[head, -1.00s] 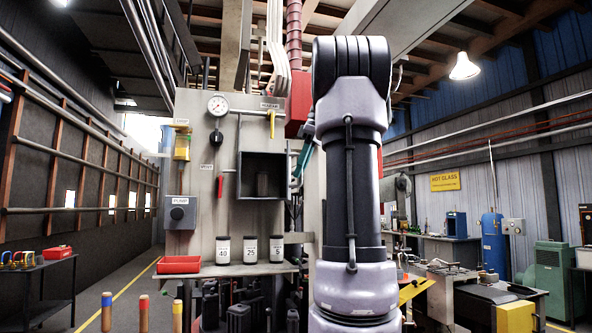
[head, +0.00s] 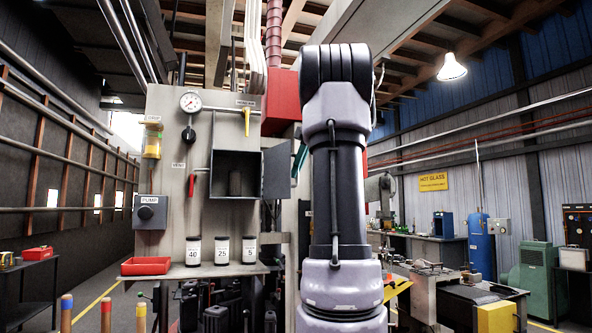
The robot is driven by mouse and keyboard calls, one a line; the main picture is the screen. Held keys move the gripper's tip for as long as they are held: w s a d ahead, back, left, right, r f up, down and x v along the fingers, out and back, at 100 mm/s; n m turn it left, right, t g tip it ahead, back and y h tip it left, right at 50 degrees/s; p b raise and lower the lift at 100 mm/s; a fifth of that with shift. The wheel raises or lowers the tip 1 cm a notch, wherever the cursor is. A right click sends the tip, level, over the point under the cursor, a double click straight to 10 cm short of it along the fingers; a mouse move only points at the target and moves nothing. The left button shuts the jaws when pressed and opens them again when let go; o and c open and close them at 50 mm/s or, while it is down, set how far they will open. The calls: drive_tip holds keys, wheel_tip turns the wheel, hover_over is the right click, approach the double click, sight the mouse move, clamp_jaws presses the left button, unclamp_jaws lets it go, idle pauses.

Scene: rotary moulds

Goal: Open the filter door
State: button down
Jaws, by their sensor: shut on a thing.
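The filter box (head: 236,172) is a dark square housing on the pale panel, with a dark cylinder (head: 235,182) inside. Its filter door (head: 277,170) is a grey plate hinged at the right side of the opening; it stands swung out to the right, and the opening is uncovered. My gripper (head: 299,158) shows only as a small teal part just right of the door's outer edge. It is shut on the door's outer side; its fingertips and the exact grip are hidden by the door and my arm.
A gauge (head: 191,102), a red lever (head: 192,184) and a pump box (head: 150,212) are on the panel left of the filter box. Three labelled canisters (head: 222,250) and a red tray (head: 146,266) sit on the shelf below. Capped posts (head: 105,314) stand at the front left.

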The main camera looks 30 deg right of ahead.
idle(0.3)
drive_tip(key=c, duration=0.9)
unclamp_jaws()
drive_tip(key=v, duration=1)
drive_tip(key=shift+r, duration=0.35)
